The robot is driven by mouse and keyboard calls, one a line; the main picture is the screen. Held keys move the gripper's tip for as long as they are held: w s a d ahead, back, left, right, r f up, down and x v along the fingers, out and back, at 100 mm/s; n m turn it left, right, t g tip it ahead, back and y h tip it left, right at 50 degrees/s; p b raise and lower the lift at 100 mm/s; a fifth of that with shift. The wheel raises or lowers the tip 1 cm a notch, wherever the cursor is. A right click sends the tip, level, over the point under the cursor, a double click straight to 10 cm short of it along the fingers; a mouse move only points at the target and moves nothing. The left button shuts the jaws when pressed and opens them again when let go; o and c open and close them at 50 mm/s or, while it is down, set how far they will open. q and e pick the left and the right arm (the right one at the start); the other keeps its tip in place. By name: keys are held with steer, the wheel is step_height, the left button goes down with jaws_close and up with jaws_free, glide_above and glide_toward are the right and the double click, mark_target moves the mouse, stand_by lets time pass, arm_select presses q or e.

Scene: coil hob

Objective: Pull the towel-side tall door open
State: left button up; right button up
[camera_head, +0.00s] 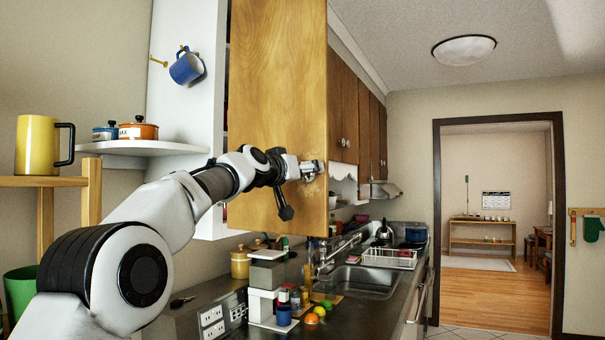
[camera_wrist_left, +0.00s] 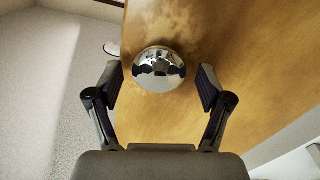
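The tall wooden door (camera_head: 278,80) stands ajar from its white cabinet (camera_head: 185,105) in the head view, with a dark gap along its left edge. My left arm reaches in front of it, and my left gripper (camera_head: 309,169) is at its right edge. In the left wrist view, a round chrome knob (camera_wrist_left: 159,70) on the wooden door face (camera_wrist_left: 215,40) sits between the fingers of my left gripper (camera_wrist_left: 160,87). The fingers are open, with a clear gap on both sides of the knob. My right gripper is not in view.
A blue mug (camera_head: 187,67) hangs on the cabinet side. A shelf (camera_head: 145,147) with two small pots is left of the door. Below, the dark counter (camera_head: 345,315) holds canisters, fruit and a sink (camera_head: 365,281). More wooden cabinets line the wall behind the door.

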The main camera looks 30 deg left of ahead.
arm_select(q)
steer(key=s, duration=0.7)
steer(key=shift+s+a, duration=0.2)
steer(key=shift+s, duration=0.05)
steer(key=shift+w+f, duration=0.1)
